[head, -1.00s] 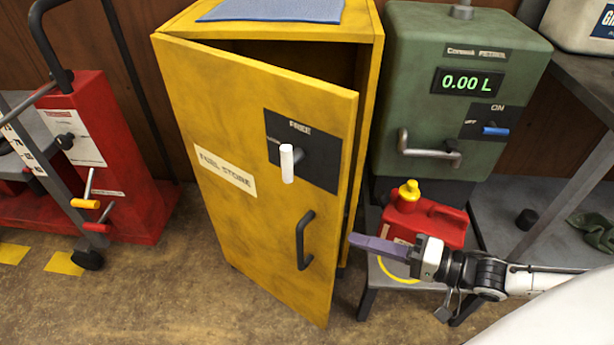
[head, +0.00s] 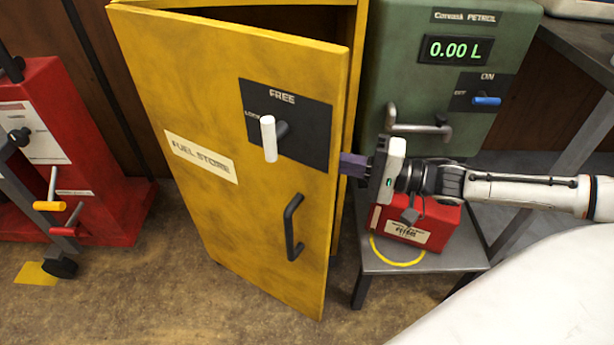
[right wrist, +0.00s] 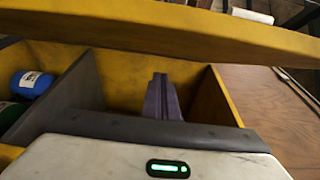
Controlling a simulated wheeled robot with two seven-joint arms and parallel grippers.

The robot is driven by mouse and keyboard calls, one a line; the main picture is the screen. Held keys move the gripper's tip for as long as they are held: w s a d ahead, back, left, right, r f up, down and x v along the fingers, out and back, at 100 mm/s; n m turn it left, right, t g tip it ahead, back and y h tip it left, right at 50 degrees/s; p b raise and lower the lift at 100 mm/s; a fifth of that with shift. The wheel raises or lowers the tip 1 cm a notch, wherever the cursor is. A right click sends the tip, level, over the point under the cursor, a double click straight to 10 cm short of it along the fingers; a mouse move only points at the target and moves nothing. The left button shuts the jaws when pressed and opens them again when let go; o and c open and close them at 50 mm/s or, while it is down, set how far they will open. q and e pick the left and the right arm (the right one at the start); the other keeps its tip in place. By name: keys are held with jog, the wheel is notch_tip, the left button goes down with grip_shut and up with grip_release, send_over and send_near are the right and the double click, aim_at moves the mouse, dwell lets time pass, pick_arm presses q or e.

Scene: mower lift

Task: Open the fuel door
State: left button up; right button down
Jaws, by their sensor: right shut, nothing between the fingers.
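The yellow fuel store door (head: 215,115) stands ajar in the head view, its free edge on the right away from the cabinet (head: 353,100). Its white lock lever (head: 269,139) points down below the word FREE. A black pull handle (head: 291,227) is lower on the door. My right gripper (head: 352,165) is shut and empty at the free edge, its purple tips partly hidden by the door. In the right wrist view the shut fingers (right wrist: 162,98) reach into the gap, with the door's yellow slab (right wrist: 170,28) across the top. My left gripper is not in view.
A red petrol can (head: 425,228) stands on a grey stand (head: 420,262) just below my right gripper. The green petrol dispenser (head: 440,75) is behind it. Red equipment (head: 105,190) stands to the left. Blue (right wrist: 32,82) and green cans sit inside the cabinet. Floor before the door is clear.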

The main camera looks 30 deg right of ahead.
aim_at(307, 172)
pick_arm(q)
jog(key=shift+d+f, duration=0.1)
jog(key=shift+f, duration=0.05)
pick_arm(e)
jog(key=shift+s+a, duration=0.25)
jog(key=shift+a, duration=0.4)
jog(key=shift+s+a, duration=0.25)
jog(key=shift+a, duration=0.4)
jog(key=shift+s+a, duration=0.25)
jog(key=shift+a, duration=0.4)
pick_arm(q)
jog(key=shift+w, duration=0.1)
